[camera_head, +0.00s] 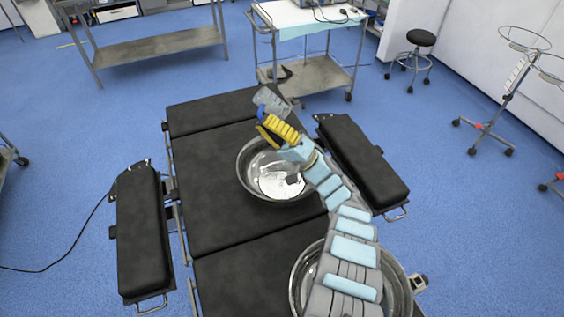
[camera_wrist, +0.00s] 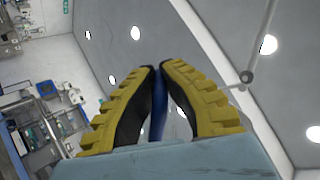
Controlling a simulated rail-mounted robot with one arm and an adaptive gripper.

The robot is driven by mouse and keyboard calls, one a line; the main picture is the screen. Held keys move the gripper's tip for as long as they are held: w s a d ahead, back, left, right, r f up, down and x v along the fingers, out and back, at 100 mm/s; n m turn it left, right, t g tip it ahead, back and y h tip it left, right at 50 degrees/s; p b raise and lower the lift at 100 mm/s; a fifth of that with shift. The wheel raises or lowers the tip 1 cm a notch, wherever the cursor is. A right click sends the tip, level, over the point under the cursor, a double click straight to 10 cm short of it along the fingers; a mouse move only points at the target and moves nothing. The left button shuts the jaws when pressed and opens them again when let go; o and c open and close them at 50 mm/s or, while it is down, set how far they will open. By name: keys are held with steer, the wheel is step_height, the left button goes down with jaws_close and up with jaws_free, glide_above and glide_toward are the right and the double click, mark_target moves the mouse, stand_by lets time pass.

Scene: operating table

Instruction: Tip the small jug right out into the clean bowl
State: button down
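My gripper (camera_head: 267,122) has yellow ribbed fingers and is above the far rim of a steel bowl (camera_head: 243,178) on the black operating table. In the wrist view its fingers (camera_wrist: 160,80) are closed around a narrow blue piece (camera_wrist: 158,112), apparently the jug's handle. The small jug (camera_head: 271,101) is a grey, see-through vessel just beyond the fingertips, tilted; its contents cannot be made out. The bowl holds a bright white patch and a dark shape, perhaps reflections. A second steel bowl (camera_head: 299,279) is nearer, partly hidden by my arm. I cannot tell which bowl is the clean one.
Black padded arm boards (camera_head: 143,235) (camera_head: 362,160) flank the operating table (camera_head: 215,205). A trolley (camera_head: 309,77), a stool (camera_head: 420,39) and a drip stand (camera_head: 498,117) stand on the blue floor beyond. The table's left side is clear.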

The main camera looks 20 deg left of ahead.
steer(key=shift+r, duration=0.2)
steer(key=shift+d+r+y, duration=0.15)
steer(key=shift+r+y, duration=0.15)
steer(key=shift+r, duration=0.15)
stand_by(0.8)
